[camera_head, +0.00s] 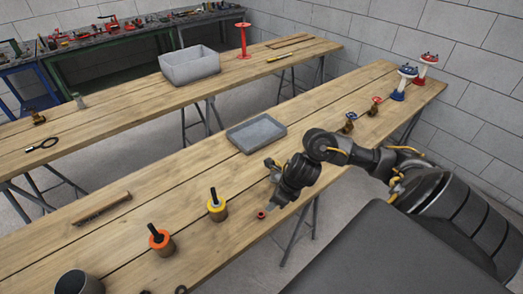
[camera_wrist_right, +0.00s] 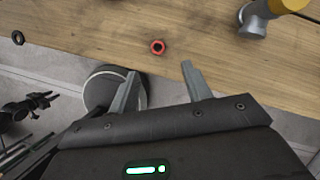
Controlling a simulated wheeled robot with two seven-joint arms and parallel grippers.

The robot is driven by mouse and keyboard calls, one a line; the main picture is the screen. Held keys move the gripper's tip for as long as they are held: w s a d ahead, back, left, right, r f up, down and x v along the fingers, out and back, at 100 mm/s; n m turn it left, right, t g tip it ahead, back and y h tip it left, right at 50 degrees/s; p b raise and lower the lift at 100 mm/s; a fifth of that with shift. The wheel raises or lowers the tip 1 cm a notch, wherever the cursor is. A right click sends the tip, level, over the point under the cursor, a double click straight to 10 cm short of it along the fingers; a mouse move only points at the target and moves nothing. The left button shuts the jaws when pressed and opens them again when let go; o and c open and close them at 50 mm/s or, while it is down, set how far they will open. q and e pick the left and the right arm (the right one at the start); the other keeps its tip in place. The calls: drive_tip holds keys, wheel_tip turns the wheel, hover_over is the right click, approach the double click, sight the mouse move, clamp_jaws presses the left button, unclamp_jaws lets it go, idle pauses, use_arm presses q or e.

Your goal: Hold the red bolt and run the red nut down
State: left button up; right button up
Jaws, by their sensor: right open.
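A small red nut (camera_head: 261,214) lies on the near bench, close to its front edge. It also shows in the right wrist view (camera_wrist_right: 157,47), just beyond the fingertips. My right gripper (camera_head: 274,203) is above the bench edge beside the nut. In the right wrist view its fingers (camera_wrist_right: 160,82) stand wide apart with nothing between them. A black upright rod in an orange-red ringed holder (camera_head: 161,245) stands farther left; I cannot tell whether this is the red bolt. My left gripper does not show.
A yellow-ringed holder (camera_head: 217,208) with a black rod stands left of the nut. A grey tray (camera_head: 256,136), a wooden block (camera_head: 101,207) and a dark cup (camera_head: 78,283) are on the near bench. Valves stand at its far right. The bench between tray and nut is clear.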

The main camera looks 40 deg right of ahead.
approach(260, 216)
drive_tip(key=shift+w+d+f, duration=0.1)
drive_tip(key=shift+w+f, duration=0.4)
drive_tip(key=shift+f, duration=0.4)
drive_tip(key=shift+p+x, duration=0.35)
drive_tip(key=shift+x, duration=1.85)
drive_tip(key=shift+s, duration=0.15)
drive_tip(key=shift+c, duration=0.4)
drive_tip(key=c, duration=1)
